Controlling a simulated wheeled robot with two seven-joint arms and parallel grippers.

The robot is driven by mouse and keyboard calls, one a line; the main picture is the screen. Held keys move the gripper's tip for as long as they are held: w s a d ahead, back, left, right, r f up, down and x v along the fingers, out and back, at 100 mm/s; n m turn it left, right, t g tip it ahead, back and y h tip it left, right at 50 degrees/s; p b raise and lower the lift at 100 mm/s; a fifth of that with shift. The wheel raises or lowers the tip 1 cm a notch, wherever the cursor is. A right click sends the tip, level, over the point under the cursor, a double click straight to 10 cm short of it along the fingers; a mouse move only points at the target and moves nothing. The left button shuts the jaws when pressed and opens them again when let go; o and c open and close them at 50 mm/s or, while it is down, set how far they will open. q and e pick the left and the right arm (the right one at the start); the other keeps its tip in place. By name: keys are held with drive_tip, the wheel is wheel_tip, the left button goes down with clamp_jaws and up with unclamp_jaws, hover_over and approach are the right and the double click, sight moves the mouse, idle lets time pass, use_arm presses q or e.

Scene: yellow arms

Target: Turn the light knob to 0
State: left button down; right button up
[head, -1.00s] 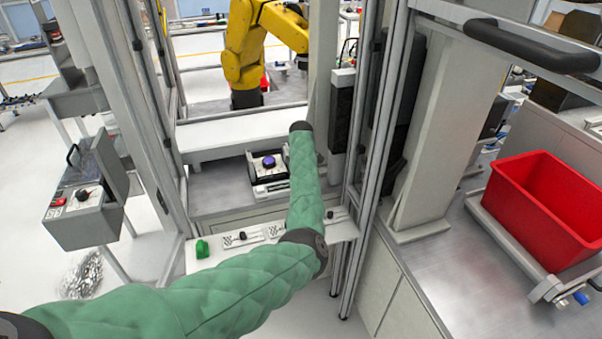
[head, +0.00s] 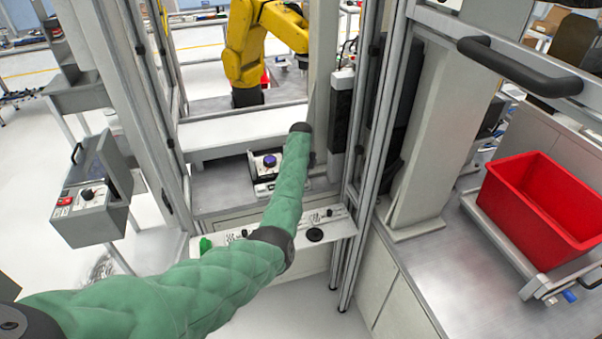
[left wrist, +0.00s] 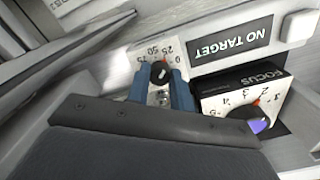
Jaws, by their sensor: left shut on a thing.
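In the left wrist view, a small black knob (left wrist: 160,72) with a red mark sits on a white dial plate (left wrist: 173,46) printed 75, 50, 25 and 0, seen upside down. My right gripper is not in view.
Beside the gripper is a FOCUS box (left wrist: 238,82) with a purple knob (left wrist: 260,124), which also shows in the head view (head: 269,160). A NO TARGET label (left wrist: 232,40) is close by. Frame posts (head: 365,150) flank the opening. A red bin (head: 530,200) stands right.

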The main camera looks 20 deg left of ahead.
use_arm(q)
drive_tip(key=m, duration=0.4)
drive_tip(key=shift+w+r, duration=0.1)
drive_tip(key=shift+m, duration=1.5)
drive_tip(key=shift+r, duration=0.1)
drive_tip(key=c, duration=1.5)
unclamp_jaws()
drive_tip(key=shift+o, duration=1.3)
